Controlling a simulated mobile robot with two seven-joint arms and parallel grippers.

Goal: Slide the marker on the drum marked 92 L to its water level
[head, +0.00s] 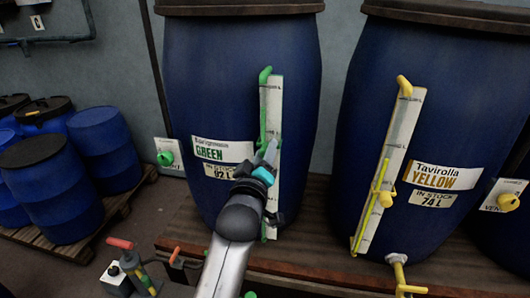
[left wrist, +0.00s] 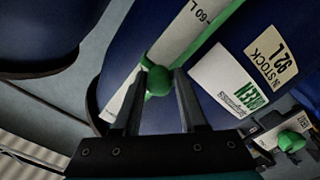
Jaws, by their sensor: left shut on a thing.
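The blue drum marked 92 L (head: 240,60) carries a GREEN label and a pale upright scale (head: 274,100). A thin green sight tube (head: 263,125) runs along the scale's left side; its green seems to reach above my gripper, but the exact level is unclear. My left gripper (head: 268,160) is at the scale and hides part of it. In the left wrist view my left gripper (left wrist: 160,84) is shut on a round green marker (left wrist: 158,80), beside the scale (left wrist: 188,30) near its 60 L print. The marker is mostly hidden in the head view. My right gripper is not in view.
A blue drum marked YELLOW, 74 L (head: 370,110), stands to the right with its own yellow marker (head: 385,197). A green valve knob (head: 165,158) is at the left. Smaller blue barrels (head: 60,190) stand on a pallet. A wooden platform (head: 320,265) bears the large drums.

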